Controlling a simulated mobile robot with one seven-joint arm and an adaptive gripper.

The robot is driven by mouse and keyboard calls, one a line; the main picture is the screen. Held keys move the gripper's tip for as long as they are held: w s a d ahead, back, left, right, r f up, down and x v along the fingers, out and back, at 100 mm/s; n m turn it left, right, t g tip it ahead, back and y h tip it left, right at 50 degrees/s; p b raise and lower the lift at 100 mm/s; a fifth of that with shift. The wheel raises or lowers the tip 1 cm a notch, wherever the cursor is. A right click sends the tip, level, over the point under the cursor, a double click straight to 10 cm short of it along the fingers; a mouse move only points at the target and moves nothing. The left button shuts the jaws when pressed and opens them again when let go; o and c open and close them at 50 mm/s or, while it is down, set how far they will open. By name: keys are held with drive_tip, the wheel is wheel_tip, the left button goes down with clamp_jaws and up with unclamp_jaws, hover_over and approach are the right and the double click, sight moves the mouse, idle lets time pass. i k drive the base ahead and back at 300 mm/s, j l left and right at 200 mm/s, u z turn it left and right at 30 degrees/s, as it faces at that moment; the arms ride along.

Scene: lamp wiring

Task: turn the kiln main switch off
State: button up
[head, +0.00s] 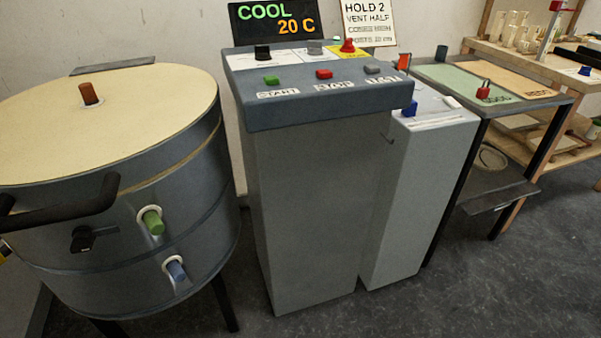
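A grey control console (315,190) stands in the middle of the head view. On its sloped top, a red knob (347,46) sits on a yellow plate at the back right; it may be the main switch, but its label is too small to read. A black knob (262,52) and a grey knob (314,47) sit on white plates beside it. Green (271,79), red (324,74) and grey (372,68) buttons line the front. The display (275,20) reads COOL 20 C. The round kiln (115,170) stands at left, lid closed. My gripper is not in view.
A narrow light-grey cabinet (420,190) with a blue part (410,108) on top stands against the console's right. A table with green and orange mats (470,80) and a wooden shelf (560,70) stand farther right. The kiln's black handle (65,208) juts forward. Floor at front right is clear.

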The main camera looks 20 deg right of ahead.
sight(347, 47)
drive_tip(key=z, duration=0.45)
drive_tip(key=i+j+z, duration=0.1)
drive_tip(key=z, duration=0.25)
drive_tip(key=j+z, duration=0.1)
drive_tip(key=z, duration=0.25)
drive_tip(key=i+j+z, duration=0.1)
drive_tip(key=z, duration=0.25)
drive_tip(key=i+j, duration=0.65)
drive_tip(key=j, duration=0.2)
drive_tip(key=i+j, duration=0.15)
drive_tip(key=i, duration=0.35)
